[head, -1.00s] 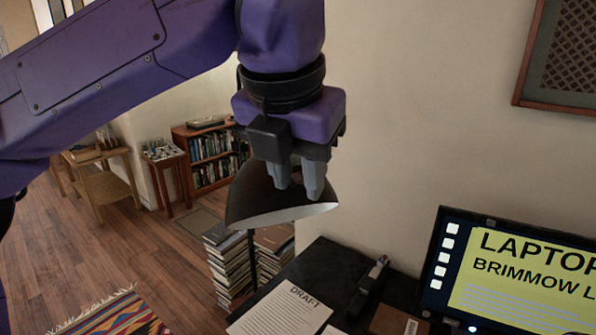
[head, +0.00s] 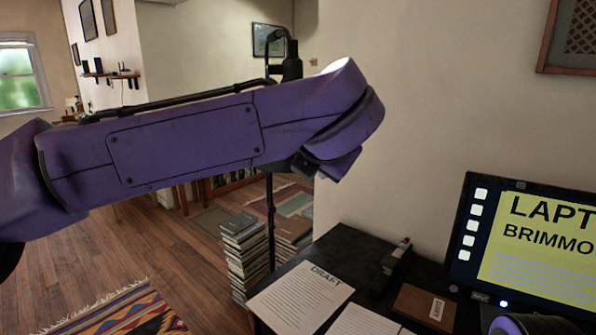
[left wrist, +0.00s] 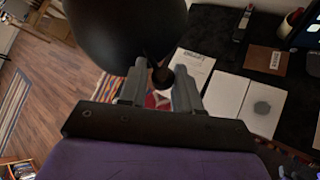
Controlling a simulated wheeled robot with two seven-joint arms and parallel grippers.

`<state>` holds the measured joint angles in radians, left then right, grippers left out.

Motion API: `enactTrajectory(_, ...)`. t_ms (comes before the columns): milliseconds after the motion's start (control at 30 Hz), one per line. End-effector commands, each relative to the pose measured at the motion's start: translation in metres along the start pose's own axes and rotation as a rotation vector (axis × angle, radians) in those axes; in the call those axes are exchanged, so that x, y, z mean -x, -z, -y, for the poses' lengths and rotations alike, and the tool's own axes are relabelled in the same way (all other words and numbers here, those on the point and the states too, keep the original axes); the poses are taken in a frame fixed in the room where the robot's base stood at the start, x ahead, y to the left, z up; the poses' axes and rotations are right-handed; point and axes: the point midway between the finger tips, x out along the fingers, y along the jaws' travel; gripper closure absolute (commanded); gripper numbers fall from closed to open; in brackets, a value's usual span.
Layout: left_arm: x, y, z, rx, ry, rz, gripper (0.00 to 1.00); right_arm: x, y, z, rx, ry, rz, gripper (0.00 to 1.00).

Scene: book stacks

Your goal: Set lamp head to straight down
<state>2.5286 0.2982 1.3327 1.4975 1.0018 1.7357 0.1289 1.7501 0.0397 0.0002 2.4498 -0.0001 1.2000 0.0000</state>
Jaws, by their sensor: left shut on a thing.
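The floor lamp's dark pole (head: 271,220) rises behind my left arm in the head view, and its dark upper joint (head: 291,68) shows above the arm. The lamp head is hidden there behind my arm. In the left wrist view the black domed lamp head (left wrist: 125,30) fills the top, just beyond my left gripper (left wrist: 160,73). The gripper's grey fingers are shut on the lamp head, with a small dark round part between the tips. The head's exact tilt cannot be told. My right gripper is not in view.
A black desk (head: 345,245) at the lower right holds a DRAFT sheet (head: 300,298), a brown notebook (head: 425,306) and a lit monitor (head: 530,240). Stacks of books (head: 245,255) stand on the floor by the lamp pole. Open wooden floor (head: 110,245) lies left.

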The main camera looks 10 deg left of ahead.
Motion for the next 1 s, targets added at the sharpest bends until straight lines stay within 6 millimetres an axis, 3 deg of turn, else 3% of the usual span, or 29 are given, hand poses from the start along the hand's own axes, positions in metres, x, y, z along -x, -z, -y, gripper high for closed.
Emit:
enactTrajectory(33, -0.01, 0.005, 0.005, -0.009, -0.011, 0.018, 1.0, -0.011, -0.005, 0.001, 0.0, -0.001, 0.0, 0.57)
enactTrajectory(300, -0.027, 0.005, 0.0, -0.029, -0.071, 0.082, 1.0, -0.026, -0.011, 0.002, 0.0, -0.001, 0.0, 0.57)
enactTrajectory(800, -0.028, 0.003, -0.005, -0.032, -0.087, 0.098, 1.0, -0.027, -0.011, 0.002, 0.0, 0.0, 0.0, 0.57)
enactTrajectory(833, -0.028, 0.003, -0.005, -0.032, -0.087, 0.098, 0.61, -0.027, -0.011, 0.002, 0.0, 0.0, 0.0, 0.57)
enactTrajectory(867, -0.028, 0.003, -0.005, -0.031, -0.087, 0.098, 0.51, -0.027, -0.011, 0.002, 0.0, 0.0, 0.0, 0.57)
enactTrajectory(1000, -0.029, 0.004, -0.006, -0.029, -0.088, 0.094, 0.49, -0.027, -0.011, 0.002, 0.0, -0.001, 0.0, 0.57)
